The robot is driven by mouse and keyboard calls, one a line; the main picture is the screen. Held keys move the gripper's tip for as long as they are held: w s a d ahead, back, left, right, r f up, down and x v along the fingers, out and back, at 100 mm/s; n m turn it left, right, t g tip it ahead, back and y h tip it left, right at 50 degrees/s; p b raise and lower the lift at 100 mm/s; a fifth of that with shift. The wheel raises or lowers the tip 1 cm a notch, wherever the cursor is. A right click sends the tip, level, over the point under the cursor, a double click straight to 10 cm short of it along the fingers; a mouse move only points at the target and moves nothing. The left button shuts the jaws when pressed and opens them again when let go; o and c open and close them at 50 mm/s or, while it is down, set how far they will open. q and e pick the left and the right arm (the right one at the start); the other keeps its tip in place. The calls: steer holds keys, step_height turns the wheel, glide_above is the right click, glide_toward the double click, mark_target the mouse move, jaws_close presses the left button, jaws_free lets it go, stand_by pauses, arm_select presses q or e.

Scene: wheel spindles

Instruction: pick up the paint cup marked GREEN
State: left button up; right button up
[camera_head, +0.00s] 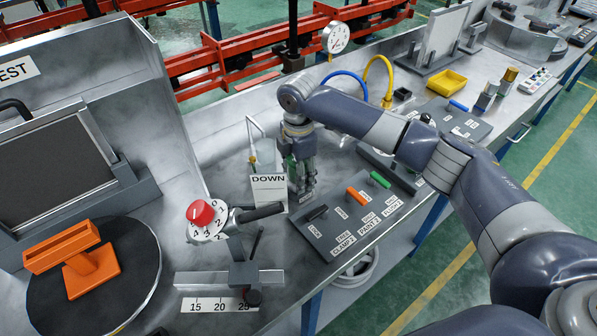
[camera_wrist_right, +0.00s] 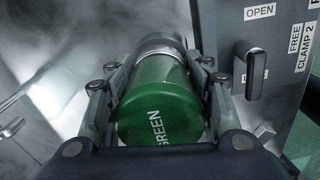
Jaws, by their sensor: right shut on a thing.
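The green paint cup (camera_wrist_right: 158,90) lies between the fingers of my right gripper (camera_wrist_right: 158,88) in the wrist view, with the word GREEN on its near end. The fingers press on it from both sides. In the head view my right gripper (camera_head: 300,185) points down over the metal bench, behind the lever panel. Only a sliver of green shows by the fingers there, and the rest of the cup is hidden. I cannot tell whether the cup touches the bench. My left gripper is not in view.
A white DOWN sign (camera_head: 269,193) stands close left of the gripper. A lever panel (camera_head: 335,243) with black, orange and green handles is in front. A red knob (camera_head: 201,213) stands to the left. A clear container (camera_head: 264,158) is just behind the sign.

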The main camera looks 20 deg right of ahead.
steer(key=shift+w+r, duration=0.1)
steer(key=shift+r, duration=0.4)
step_height(320, 180, up, 2)
steer(key=shift+r+b, duration=0.2)
steer(key=shift+b, duration=0.35)
steer(key=s+d+r+b, duration=0.1)
steer(key=s+d+b, duration=0.1)
steer(key=s, duration=1.3)
steer(key=shift+s+d+r, duration=0.3)
steer(key=shift+s+d, duration=0.1)
steer(key=shift+d, duration=0.3)
